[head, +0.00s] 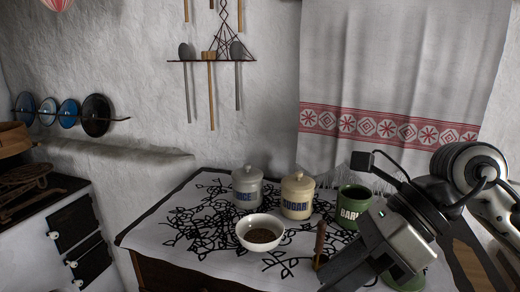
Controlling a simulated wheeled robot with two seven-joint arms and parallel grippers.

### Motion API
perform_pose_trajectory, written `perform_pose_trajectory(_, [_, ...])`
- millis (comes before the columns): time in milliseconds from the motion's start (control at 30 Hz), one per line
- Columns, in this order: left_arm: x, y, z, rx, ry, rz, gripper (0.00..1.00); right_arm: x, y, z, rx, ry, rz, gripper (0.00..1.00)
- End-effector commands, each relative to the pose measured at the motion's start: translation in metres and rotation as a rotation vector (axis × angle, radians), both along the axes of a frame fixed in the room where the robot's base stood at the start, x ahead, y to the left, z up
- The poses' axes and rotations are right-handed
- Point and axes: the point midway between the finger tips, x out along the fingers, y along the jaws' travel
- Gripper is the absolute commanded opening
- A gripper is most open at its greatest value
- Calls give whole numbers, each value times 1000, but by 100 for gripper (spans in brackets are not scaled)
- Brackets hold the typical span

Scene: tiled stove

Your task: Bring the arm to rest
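My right arm comes in from the right. Its gripper (345,272) is low over the front right of the table, pointing down and left. The lower frame edge cuts it off, so I cannot tell whether its fingers are open or shut, or whether they hold anything. A brown wooden handle (320,238) stands upright just left of it; I cannot tell whether they touch. The green canister (351,200) marked "BARL" is behind the gripper and partly hidden by it. My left gripper is not in view.
A cream sugar canister (297,197), a grey canister (246,188) and a white bowl (261,232) with brown contents stand on the patterned cloth (190,222). A green round thing (408,281) lies below my arm. The stove (60,235) is left; the cloth's left side is clear.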

Motion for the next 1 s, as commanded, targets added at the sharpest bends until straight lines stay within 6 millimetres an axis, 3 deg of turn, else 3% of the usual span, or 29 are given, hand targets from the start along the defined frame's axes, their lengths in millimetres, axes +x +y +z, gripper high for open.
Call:
perform_pose_trajectory(167, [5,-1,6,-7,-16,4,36,-20,39,4,293,205,14,37])
perform_pose_trajectory(333, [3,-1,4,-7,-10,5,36,-26,68,23,687,513,-64,37])
perform_pose_trajectory(433, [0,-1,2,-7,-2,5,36,-9,69,33,996,790,-214,37])
perform_pose_trajectory(533, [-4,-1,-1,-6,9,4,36,26,50,18,1291,1095,-459,37])
perform_pose_trajectory(567, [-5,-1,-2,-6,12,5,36,38,42,7,1369,1187,-550,37])
perform_pose_trajectory(700, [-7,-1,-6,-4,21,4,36,69,-1,-82,1635,1583,-1025,37])
perform_pose_trajectory(800, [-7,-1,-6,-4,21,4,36,63,-24,-155,1718,1798,-1355,37])
perform_pose_trajectory(900, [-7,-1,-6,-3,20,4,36,38,-39,-223,1741,1976,-1669,37])
perform_pose_trajectory(933, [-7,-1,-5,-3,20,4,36,28,-42,-242,-1681,-1956,1702,37])
perform_pose_trajectory(1000, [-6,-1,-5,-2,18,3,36,4,-48,-278,-1508,-1854,1708,37])
